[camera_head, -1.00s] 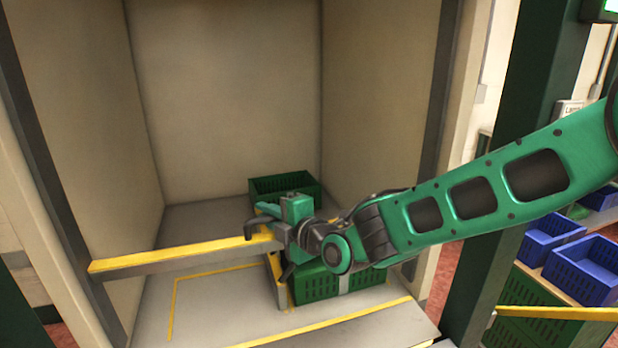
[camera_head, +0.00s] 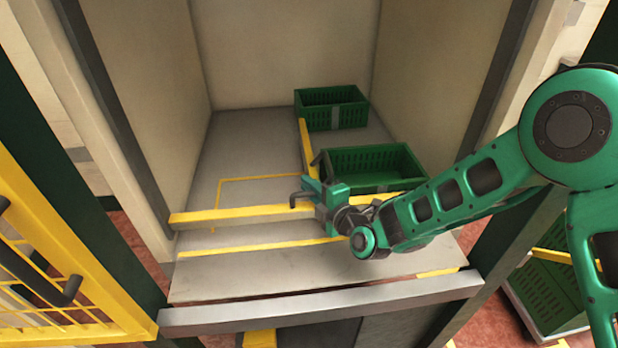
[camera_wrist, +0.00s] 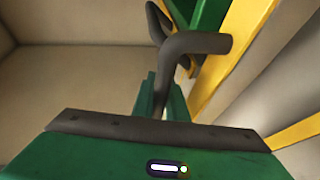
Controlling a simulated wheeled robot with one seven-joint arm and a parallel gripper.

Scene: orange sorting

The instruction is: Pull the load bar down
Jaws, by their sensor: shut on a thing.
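The load bar (camera_head: 255,214), grey with a yellow top, runs level across the front of the lift bay, a little above its floor. A dark bent handle (camera_head: 297,199) sticks up near its right part and shows large in the wrist view (camera_wrist: 190,46). My gripper (camera_head: 318,190) is at this handle, with its jaws shut on it. In the wrist view my green gripper body fills the bottom and the handle rises from the jaws (camera_wrist: 163,95). The exact contact is partly hidden by my gripper and wrist.
Two green crates stand on the bay floor, one at the back (camera_head: 331,112) and one just behind my gripper (camera_head: 372,165). A yellow mesh gate (camera_head: 75,235) is at the left. Another green crate (camera_head: 545,300) is at the right. The left floor is clear.

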